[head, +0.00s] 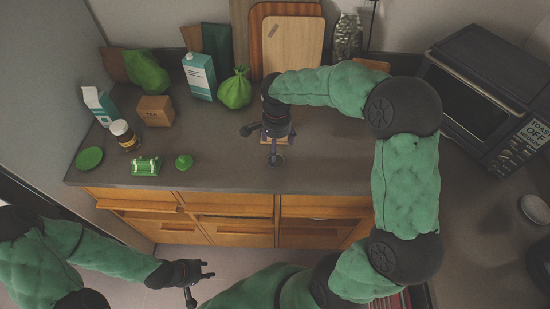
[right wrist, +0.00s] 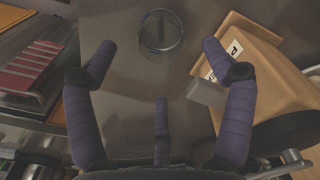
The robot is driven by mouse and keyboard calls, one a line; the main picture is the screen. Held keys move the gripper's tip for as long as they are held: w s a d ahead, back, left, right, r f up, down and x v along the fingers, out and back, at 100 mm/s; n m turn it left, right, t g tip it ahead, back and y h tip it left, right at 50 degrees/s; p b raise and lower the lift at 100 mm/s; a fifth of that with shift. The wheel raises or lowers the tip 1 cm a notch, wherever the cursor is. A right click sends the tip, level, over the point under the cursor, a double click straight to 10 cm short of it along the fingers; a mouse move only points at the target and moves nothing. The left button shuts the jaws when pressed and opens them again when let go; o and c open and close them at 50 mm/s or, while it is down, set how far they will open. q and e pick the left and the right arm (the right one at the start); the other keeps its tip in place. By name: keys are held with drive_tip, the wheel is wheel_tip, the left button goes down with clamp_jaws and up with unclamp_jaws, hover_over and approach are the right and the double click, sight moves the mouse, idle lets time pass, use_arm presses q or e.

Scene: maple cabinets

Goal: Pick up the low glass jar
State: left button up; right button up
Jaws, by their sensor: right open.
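The low glass jar (head: 277,159) is a small, clear, round thing on the grey counter near its front edge. In the right wrist view it shows as a see-through circle with a rim (right wrist: 160,32), seen from above. My right gripper (head: 271,138) is above the counter, just behind the jar in the head view. In the right wrist view its fingers (right wrist: 158,50) are spread wide and empty, with the jar beyond the fingertips and roughly centred between them. My left gripper (head: 197,278) is low in front of the drawers, away from the jar, with its fingers apart and empty.
A cardboard box (right wrist: 260,65) stands close to the right finger in the right wrist view. A green bag (head: 235,90), a carton (head: 199,77), a brown box (head: 155,110) and a dark jar (head: 124,135) stand left. A toaster oven (head: 485,95) is at right.

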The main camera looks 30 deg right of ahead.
drive_tip(key=shift+a+f+b, duration=0.2)
drive_tip(key=shift+f+b, duration=0.45)
drive_tip(key=shift+f, duration=2.05)
drive_tip(key=c, duration=1.4)
drive_tip(key=shift+r, duration=0.15)
